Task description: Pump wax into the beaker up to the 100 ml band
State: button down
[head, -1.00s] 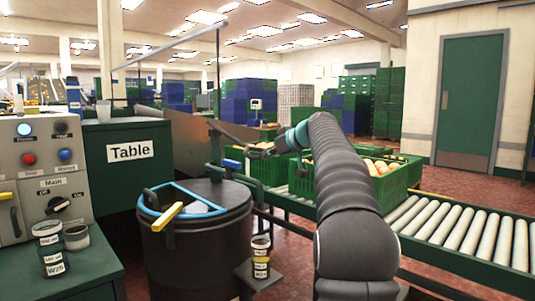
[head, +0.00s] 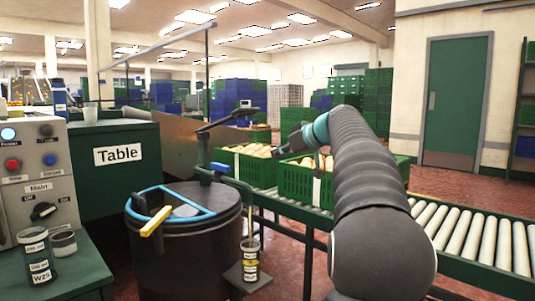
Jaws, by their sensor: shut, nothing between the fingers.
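The beaker (head: 251,269) stands upright on a small dark stand right of the drum. A thin yellowish line drops from the spout into it. Dark and yellow bands show on the beaker, but the level against them cannot be read. My gripper (head: 293,147) is shut and empty, apart from the lever, in front of the orange crates.
A control panel (head: 30,175) with knobs stands at the left, with labelled cups (head: 37,256) on the green bench. A green box marked Table (head: 125,180) is behind.

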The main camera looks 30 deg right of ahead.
jog(key=shift+s+d, duration=0.3)
jog(key=shift+s, duration=0.65)
dwell(1.1)
